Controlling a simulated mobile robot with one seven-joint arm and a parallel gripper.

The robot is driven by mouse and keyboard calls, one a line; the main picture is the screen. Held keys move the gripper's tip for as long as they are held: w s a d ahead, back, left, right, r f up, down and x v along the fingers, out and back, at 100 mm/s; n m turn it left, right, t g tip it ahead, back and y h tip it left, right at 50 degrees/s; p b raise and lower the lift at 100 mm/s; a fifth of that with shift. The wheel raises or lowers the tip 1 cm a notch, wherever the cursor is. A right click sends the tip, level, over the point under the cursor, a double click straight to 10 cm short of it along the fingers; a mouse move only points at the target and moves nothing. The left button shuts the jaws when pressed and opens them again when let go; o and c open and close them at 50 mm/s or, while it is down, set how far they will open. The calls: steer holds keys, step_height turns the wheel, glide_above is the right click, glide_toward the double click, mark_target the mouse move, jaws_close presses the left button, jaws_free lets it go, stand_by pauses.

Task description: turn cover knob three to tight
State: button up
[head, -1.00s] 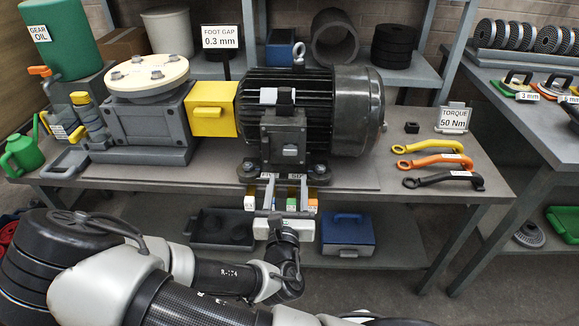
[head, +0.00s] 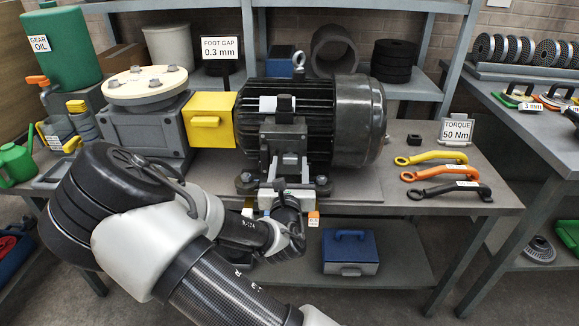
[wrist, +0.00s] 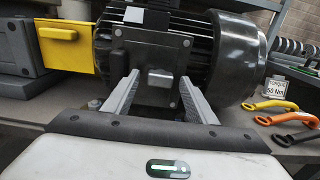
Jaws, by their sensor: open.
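The black motor (head: 350,110) stands on the bench, with a square box and cover (head: 283,138) on its near side. In the wrist view the cover (wrist: 152,55) shows small round fasteners at its corners and a raised plate in the middle. I cannot read any numbers or tell which knob is three. My gripper (head: 288,165) is in front of the cover. In the wrist view its two grey fingers (wrist: 159,78) are apart and empty, flanking the lower part of the box. Contact with the cover cannot be told.
A yellow guard (head: 208,120) and a grey gearbox (head: 145,130) stand left of the motor. Yellow, orange and black wrenches (head: 447,191) lie to the right, near a "TORQUE 50 Nm" sign (head: 456,131). A blue box (head: 350,250) sits on the lower shelf.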

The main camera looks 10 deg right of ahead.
steer(key=c, duration=1.1)
steer(key=shift+m, duration=0.4)
steer(key=m, duration=0.3)
steer(key=shift+m, duration=0.4)
steer(key=m, duration=0.4)
steer(key=shift+m+b, duration=0.3)
steer(key=m+b, duration=0.1)
steer(key=m, duration=0.3)
steer(key=shift+m, duration=0.3)
steer(key=shift+m+b, duration=0.6)
steer(key=shift+m, duration=1.5)
steer(key=shift+o, duration=0.2)
